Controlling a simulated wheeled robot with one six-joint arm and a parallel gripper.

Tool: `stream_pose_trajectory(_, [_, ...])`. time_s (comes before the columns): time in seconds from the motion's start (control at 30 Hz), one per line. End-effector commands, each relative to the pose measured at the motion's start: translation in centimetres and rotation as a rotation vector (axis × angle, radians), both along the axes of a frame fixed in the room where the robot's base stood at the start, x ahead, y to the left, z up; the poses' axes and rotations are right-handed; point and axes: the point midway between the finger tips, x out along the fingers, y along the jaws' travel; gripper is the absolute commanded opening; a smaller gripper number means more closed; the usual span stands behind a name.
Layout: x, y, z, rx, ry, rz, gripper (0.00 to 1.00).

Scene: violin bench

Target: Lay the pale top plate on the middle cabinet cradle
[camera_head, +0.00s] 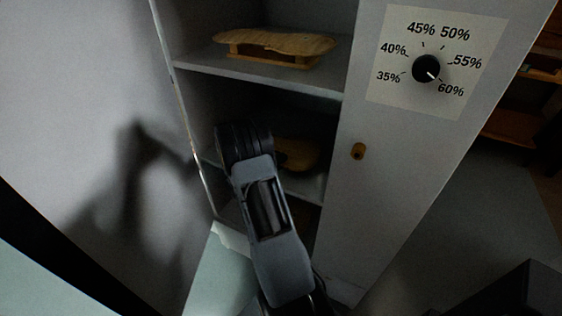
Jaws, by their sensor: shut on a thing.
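The tall grey cabinet (262,80) stands open in front of me. My arm reaches into its middle bay, and my gripper (245,142) is at the dark end of the arm there. Its fingertips are hidden behind my wrist. A tan wooden plate (298,154) shows just right of my wrist in the middle bay, partly covered by my arm; my gripper is shut on it. The middle cradle cannot be made out under it, and I cannot tell whether the plate touches a support.
On the upper shelf (200,60) another wooden plate (275,42) lies on a wooden cradle (266,60). The left side wall and the shelf edges stand close around my arm.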

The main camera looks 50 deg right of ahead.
Motion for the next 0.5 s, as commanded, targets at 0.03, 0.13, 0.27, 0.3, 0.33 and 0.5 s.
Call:
stream_pose_trajectory(0.03, [0.0,0.0,0.03,0.0,0.0,0.0,0.0])
stream_pose_trajectory(0.13, [-0.01,0.0,-0.01,0.0,0.0,0.0,0.17])
stream_pose_trajectory(0.27, [-0.02,0.0,-0.01,0.0,0.001,0.0,0.3])
stream_pose_trajectory(0.3, [-0.02,0.0,-0.01,0.0,0.001,0.0,0.33])
stream_pose_trajectory(0.33, [-0.02,0.0,0.0,0.0,0.001,0.0,0.36])
stream_pose_trajectory(0.5, [-0.03,0.0,0.0,0.0,0.001,-0.001,0.4])
